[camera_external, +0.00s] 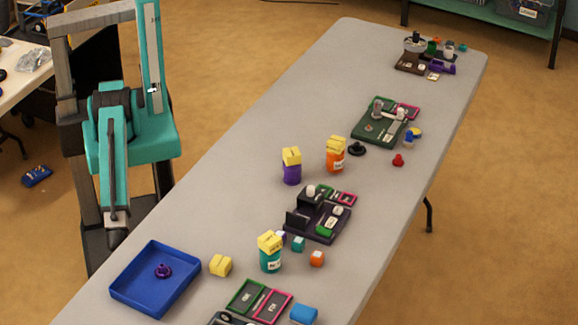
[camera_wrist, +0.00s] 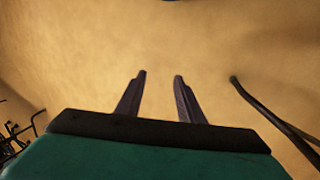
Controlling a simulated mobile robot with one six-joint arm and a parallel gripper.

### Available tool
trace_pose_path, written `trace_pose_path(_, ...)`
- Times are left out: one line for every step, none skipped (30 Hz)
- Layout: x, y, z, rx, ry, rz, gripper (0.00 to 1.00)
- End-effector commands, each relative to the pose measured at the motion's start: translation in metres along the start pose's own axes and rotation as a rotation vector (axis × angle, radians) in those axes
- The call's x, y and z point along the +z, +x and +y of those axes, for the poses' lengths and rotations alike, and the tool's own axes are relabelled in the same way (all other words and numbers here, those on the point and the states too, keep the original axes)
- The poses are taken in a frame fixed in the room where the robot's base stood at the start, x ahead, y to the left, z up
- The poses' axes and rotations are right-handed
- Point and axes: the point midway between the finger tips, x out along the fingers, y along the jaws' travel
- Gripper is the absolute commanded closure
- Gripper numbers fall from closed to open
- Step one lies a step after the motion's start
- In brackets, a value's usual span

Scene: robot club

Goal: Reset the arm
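My gripper (camera_wrist: 160,78) is open and empty in the wrist view, with its two dark fingers apart over bare tan floor. In the external view my teal arm is folded at the left, beside the long grey table (camera_external: 225,205). The lower link hangs down toward the floor side of the table edge, near the blue tray. The fingers are hard to make out in the external view. Nothing is between them in the wrist view.
A blue tray (camera_external: 130,290) with a purple piece (camera_external: 163,271) sits at the table's near left. Yellow-topped containers in purple (camera_external: 291,174), orange (camera_external: 335,160) and teal (camera_external: 270,261) stand mid-table. A dark station (camera_external: 318,222) and green board (camera_external: 372,135) lie right. A dark leg (camera_wrist: 262,110) shows nearby.

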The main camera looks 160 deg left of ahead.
Motion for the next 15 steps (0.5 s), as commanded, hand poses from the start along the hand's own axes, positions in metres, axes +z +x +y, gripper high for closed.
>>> trace_pose_path(0.023,0.004,-0.009,-0.012,-0.060,-0.036,0.66)
trace_pose_path(0.035,0.007,-0.014,-0.022,-0.094,-0.057,0.66)
trace_pose_path(0.051,0.011,-0.021,-0.035,-0.140,-0.083,0.66)
trace_pose_path(0.064,0.014,-0.025,-0.044,-0.176,-0.104,0.66)
trace_pose_path(0.076,0.016,-0.029,-0.055,-0.211,-0.124,0.66)
trace_pose_path(0.093,0.019,-0.035,-0.069,-0.257,-0.153,0.66)
trace_pose_path(0.105,0.021,-0.038,-0.079,-0.292,-0.173,0.66)
trace_pose_path(0.118,0.023,-0.042,-0.091,-0.327,-0.193,0.66)
trace_pose_path(0.135,0.025,-0.046,-0.107,-0.373,-0.219,0.66)
trace_pose_path(0.147,0.027,-0.049,-0.119,-0.406,-0.239,0.66)
trace_pose_path(0.159,0.028,-0.051,-0.130,-0.437,-0.256,0.66)
trace_pose_path(0.173,0.029,-0.054,-0.146,-0.476,-0.279,0.66)
trace_pose_path(0.183,0.030,-0.055,-0.156,-0.502,-0.295,0.66)
trace_pose_path(0.191,0.031,-0.057,-0.166,-0.526,-0.308,0.66)
trace_pose_path(0.202,0.032,-0.059,-0.179,-0.555,-0.324,0.66)
